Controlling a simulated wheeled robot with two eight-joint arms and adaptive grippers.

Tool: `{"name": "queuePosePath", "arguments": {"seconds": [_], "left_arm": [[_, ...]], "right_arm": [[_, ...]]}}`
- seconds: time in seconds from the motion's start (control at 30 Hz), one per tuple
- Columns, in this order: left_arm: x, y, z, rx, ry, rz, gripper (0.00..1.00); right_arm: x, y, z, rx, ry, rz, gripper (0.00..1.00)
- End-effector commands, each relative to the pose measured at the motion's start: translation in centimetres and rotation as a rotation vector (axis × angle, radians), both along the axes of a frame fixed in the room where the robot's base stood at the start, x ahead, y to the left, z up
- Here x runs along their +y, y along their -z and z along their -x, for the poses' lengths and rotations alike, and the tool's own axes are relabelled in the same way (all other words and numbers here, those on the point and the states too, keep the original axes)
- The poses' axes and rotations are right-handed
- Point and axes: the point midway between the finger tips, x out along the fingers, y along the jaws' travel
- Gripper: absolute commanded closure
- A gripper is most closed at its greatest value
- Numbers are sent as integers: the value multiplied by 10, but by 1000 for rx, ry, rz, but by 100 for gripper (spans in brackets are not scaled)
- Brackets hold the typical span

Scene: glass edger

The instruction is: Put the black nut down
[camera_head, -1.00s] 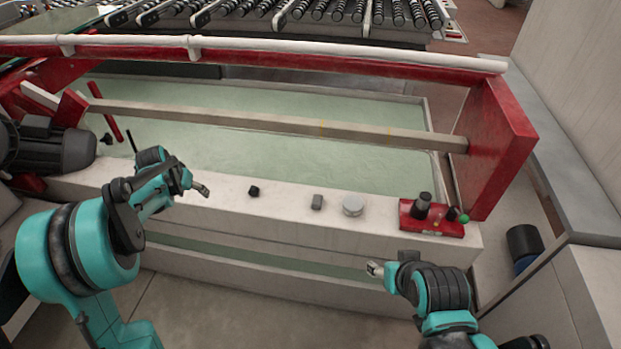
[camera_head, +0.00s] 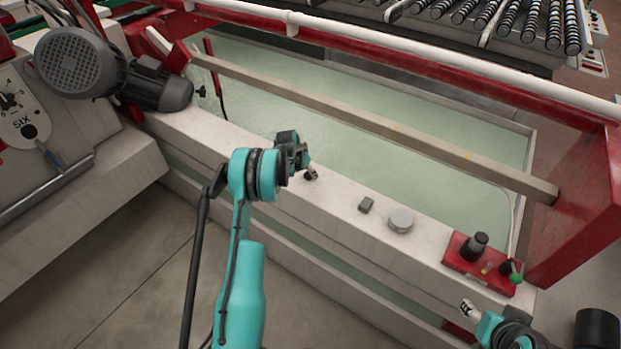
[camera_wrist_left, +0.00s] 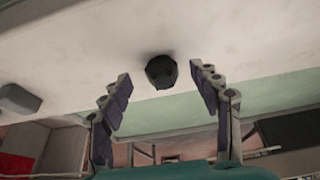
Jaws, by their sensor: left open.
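The black nut (camera_wrist_left: 161,71) sits on the pale ledge (camera_wrist_left: 240,40) in the left wrist view. It lies just ahead of my left gripper's two fingertips, midway between them, with a gap on each side. My left gripper (camera_head: 311,174) is open and over the ledge in the head view. There I cannot tell the nut apart from the dark gripper, which covers its place. My right gripper (camera_head: 468,309) is at the lower right, in front of the ledge; it is too small to tell whether it is open.
Along the ledge (camera_head: 335,212) to the right stand a grey block (camera_head: 366,205), a round light disc (camera_head: 401,220) and a red control box (camera_head: 458,247) with knobs. A long bar (camera_head: 380,125) crosses above the green trough. A motor (camera_head: 160,90) is at upper left.

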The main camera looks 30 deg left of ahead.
Motion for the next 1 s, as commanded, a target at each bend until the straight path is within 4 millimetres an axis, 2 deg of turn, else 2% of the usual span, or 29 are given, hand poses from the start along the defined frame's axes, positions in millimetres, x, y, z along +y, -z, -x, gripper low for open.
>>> {"name": "queuePosePath", "arguments": {"seconds": [0.03, 0.1, 0.33, 0.37, 0.57, 0.87, 1.0], "left_arm": [[0, 12, -4, 0, 0, 0, 38], [-1, 19, -7, 0, 0, 0, 38], [-1, 20, -8, 0, 0, 0, 38], [-1, 20, -8, 0, 0, 0, 40], [-1, 20, -8, 0, 0, 0, 93], [-1, 19, -8, 0, 0, 0, 93], [-1, 11, -8, 0, 0, 0, 93]], "right_arm": [[0, 8, 0, 0, 0, 0, 45], [0, 10, 0, 0, 0, 0, 45], [0, 9, 0, 0, 0, 0, 45], [0, 9, 0, 0, 0, 0, 45], [0, 9, 0, 0, 0, 0, 45], [0, 9, 0, 0, 0, 0, 45], [0, 5, 0, 0, 0, 0, 45]]}}
